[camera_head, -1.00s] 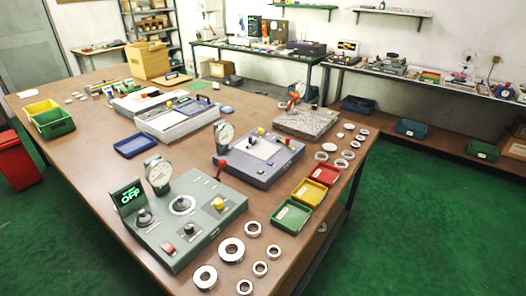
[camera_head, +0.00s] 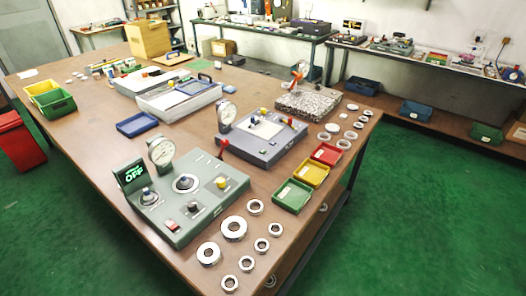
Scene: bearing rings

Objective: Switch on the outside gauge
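A grey-green gauge station (camera_head: 188,205) stands at the near left of the big table. Its small display (camera_head: 131,174) is lit green and reads "OFF". I cannot tell from labels which one is the outside gauge. My gripper is not in view.
Several metal rings (camera_head: 234,228) lie by the near table edge. Green (camera_head: 292,195), yellow (camera_head: 311,173) and red (camera_head: 326,154) trays line the right side. A granite block (camera_head: 308,103) and a blue tray (camera_head: 137,124) lie farther back. Green floor is free at right.

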